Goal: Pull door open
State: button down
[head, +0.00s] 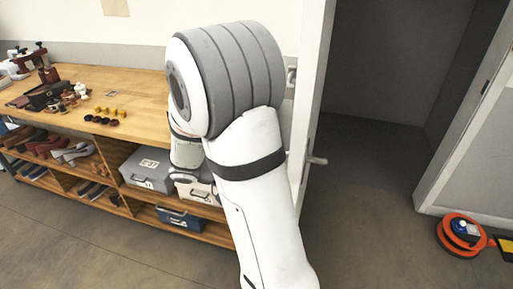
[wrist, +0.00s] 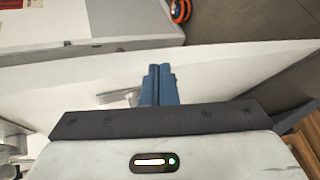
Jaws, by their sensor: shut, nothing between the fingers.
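The white door (head: 314,90) stands open, seen nearly edge-on in the head view, with a dark opening to its right. A metal lever handle (head: 317,160) sticks out from its right side. In the wrist view the door's white panel (wrist: 225,86) crosses the picture, with a silver lever (wrist: 118,97) left of my fingers. My gripper (wrist: 158,72) has its blue fingers shut together with nothing between them, in front of the panel; I cannot tell whether they touch it. My arm hides the gripper in the head view.
A wooden workbench (head: 130,92) with shoes and boxes on its shelves stands at left. The doorway floor (head: 365,165) is clear. An orange cable reel (head: 460,234) lies on the floor at right, near the door frame (head: 470,125); the reel also shows in the wrist view (wrist: 180,10).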

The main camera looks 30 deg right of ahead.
jog(key=w+d+f+n+t+h, duration=0.1)
jog(key=w+d+f+t+h, duration=0.2)
jog(key=w+h, duration=0.4)
jog(key=d+p, duration=0.2)
jog(key=d, duration=0.7)
jog(key=shift+w+f+y, duration=0.3)
jog(key=shift+f+y, duration=0.1)
